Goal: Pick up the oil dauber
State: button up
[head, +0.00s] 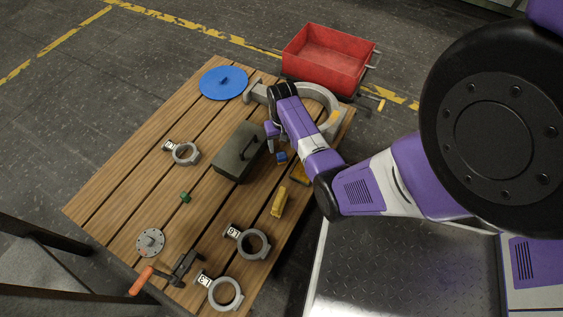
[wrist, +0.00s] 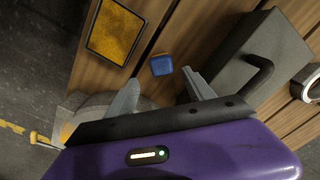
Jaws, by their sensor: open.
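No object here is unmistakably the oil dauber. A yellow-handled tool (head: 380,103) at the table's far right edge, by the grey ring casting (head: 335,101), may be it; its handle (wrist: 40,139) shows at the left in the wrist view, its other end unclear. My gripper (head: 274,137) is over the table between the casting and the dark box. In the wrist view its fingers (wrist: 160,88) are apart with nothing between them. A small blue block (wrist: 162,65) lies on the planks beyond the fingertips; it also shows in the head view (head: 281,157).
A grey-green box (head: 238,152) with a handle stands beside my gripper. A framed amber pad (wrist: 116,30) lies near the table edge. A yellow block (head: 279,201), green block (head: 185,197), blue disc (head: 224,82) and tagged rings (head: 254,244) occupy the table. A red cart (head: 325,60) stands behind.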

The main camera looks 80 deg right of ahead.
aim_at(282, 154)
notch_tip(282, 154, down, 3)
jog(key=shift+r+b, duration=0.2)
jog(key=shift+b, duration=0.45)
jog(key=f+b, duration=0.2)
jog(key=f, duration=0.1)
jog(key=f+b, duration=0.1)
jog(key=f, duration=0.1)
jog(key=shift+a+b, duration=0.35)
jog(key=shift+b, duration=0.05)
grip_shut()
